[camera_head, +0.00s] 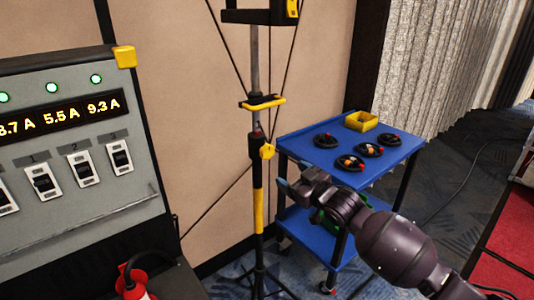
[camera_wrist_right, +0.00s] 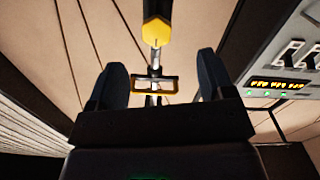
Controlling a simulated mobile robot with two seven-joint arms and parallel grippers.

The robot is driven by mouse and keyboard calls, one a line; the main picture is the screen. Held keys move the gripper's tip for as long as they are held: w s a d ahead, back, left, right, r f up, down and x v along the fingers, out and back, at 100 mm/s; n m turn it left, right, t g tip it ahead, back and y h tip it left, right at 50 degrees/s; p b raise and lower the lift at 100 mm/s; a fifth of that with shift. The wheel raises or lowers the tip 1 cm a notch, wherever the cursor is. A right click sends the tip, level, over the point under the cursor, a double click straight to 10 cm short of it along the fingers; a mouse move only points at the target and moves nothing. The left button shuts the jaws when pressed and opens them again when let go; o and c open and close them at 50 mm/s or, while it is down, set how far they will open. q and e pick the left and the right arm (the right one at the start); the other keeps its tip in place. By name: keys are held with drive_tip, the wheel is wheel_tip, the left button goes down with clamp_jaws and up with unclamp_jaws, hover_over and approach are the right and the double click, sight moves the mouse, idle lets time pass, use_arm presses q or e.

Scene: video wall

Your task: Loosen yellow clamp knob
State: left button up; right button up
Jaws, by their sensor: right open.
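The yellow clamp knob (camera_head: 267,151) sits on the black collar of the upright stand (camera_head: 258,200). In the right wrist view the knob (camera_wrist_right: 156,30) is a yellow hexagonal shape ahead of the fingers and centred between them. My right gripper (camera_head: 292,178) is to the right of the knob and a little lower in the head view. Its two dark fingers also show in the right wrist view (camera_wrist_right: 161,75); they are open with nothing between them, and the knob looks apart from them. My left gripper is not in view.
A yellow bracket (camera_head: 263,102) is on the stand above the knob. A blue cart (camera_head: 300,145) with coiled cables and a yellow bin (camera_head: 361,121) stands behind my right arm. A breaker panel (camera_head: 100,205) is at left, with a red extinguisher (camera_head: 136,282) below. Thin cables run beside the stand.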

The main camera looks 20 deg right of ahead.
sight(269, 153)
drive_tip(key=x, duration=0.3)
drive_tip(key=r+b+x, duration=0.1)
drive_tip(key=x, duration=0.3)
drive_tip(key=r+b+x, duration=0.1)
drive_tip(key=x, duration=0.3)
drive_tip(key=shift+w+d, duration=0.1)
drive_tip(key=shift+w, duration=0.4)
drive_tip(key=c, duration=0.9)
